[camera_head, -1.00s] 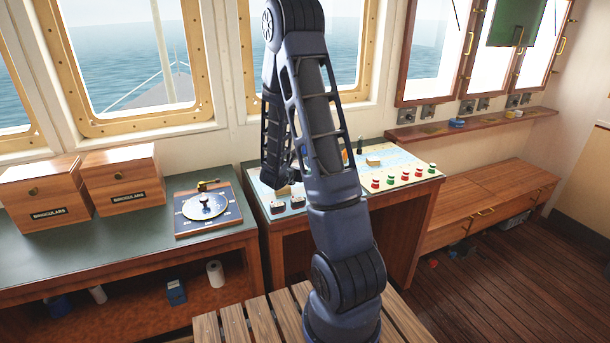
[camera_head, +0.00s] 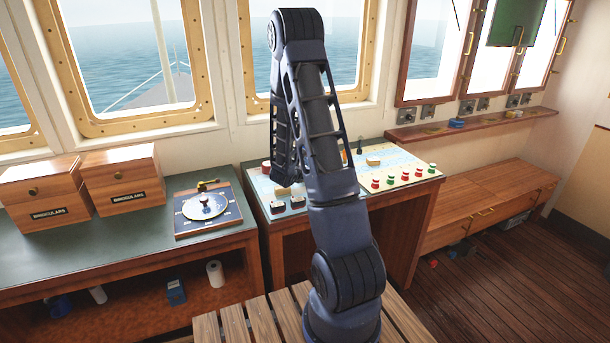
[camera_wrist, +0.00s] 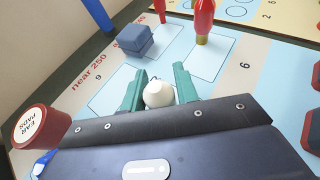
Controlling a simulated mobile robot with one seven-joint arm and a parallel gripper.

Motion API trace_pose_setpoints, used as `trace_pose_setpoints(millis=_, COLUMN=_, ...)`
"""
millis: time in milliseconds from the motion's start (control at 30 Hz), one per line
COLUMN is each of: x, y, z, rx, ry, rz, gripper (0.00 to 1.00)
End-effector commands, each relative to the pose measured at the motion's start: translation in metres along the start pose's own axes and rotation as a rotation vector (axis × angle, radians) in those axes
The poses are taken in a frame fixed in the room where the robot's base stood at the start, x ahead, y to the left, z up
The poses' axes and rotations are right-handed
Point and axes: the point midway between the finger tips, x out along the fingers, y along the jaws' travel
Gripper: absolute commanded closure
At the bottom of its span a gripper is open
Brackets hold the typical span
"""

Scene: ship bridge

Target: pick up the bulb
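In the wrist view, a small white round bulb (camera_wrist: 159,94) shows between the two teal fingers of my gripper (camera_wrist: 160,82). The fingers stand apart, one on each side of the bulb. They look very close to its sides, and I cannot tell whether they touch it. The lower part of the bulb is hidden behind my gripper's body. In the head view, my gripper and the bulb are hidden behind my own arm, over the control console (camera_head: 425,172).
In the wrist view, a blue-grey block (camera_wrist: 135,40), a red upright piece (camera_wrist: 204,20) and a red round "EAR PADS" tin (camera_wrist: 42,127) stand around my gripper. Wooden binocular boxes (camera_head: 123,180) stand on the left counter.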

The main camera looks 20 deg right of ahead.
Motion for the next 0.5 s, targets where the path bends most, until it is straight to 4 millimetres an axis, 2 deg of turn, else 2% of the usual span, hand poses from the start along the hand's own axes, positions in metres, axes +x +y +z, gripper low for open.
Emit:
trace_pose_setpoints(millis=33, x=-0.0001, y=0.0, z=0.0, rx=0.0, ry=0.0, rz=0.0, gripper=0.8)
trace_pose_setpoints(millis=100, x=-0.0001, y=0.0, z=0.0, rx=0.0, ry=0.0, rz=0.0, gripper=0.94)
trace_pose_setpoints(millis=133, x=-0.0001, y=0.0, z=0.0, rx=0.0, ry=0.0, rz=0.0, gripper=0.96)
trace_pose_setpoints(millis=500, x=-0.002, y=0.0001, z=0.0047, rx=0.002, ry=-0.001, rz=0.0, gripper=0.96)
